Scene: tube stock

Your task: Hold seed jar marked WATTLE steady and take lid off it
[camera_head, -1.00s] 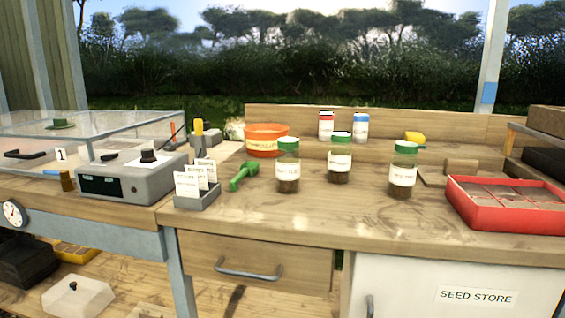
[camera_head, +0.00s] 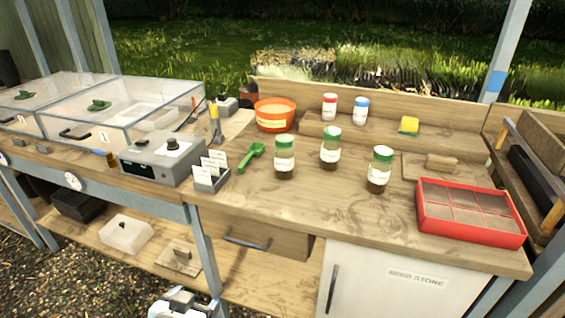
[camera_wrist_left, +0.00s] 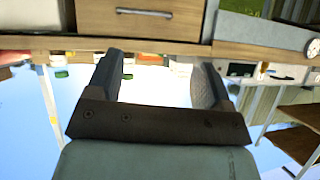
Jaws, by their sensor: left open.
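Three glass seed jars with green lids stand upright on the bench: a left jar (camera_head: 284,158), a middle jar (camera_head: 330,149) and a right jar (camera_head: 379,170). All lids are on. Their white labels are too small to read, so I cannot tell which is marked WATTLE. My left gripper (camera_wrist_left: 160,62) is open and empty in the left wrist view, with the bench front beyond its fingers. In the head view, part of my left arm's end (camera_head: 182,304) shows at the bottom edge, low in front of the bench and well below the jars. My right gripper is not in view.
A green scoop (camera_head: 251,156), a card holder (camera_head: 211,179) and a scale (camera_head: 163,160) are left of the jars. A red tray (camera_head: 471,237) is at right. An orange bowl (camera_head: 274,116) stands behind. The bench top before the jars is clear.

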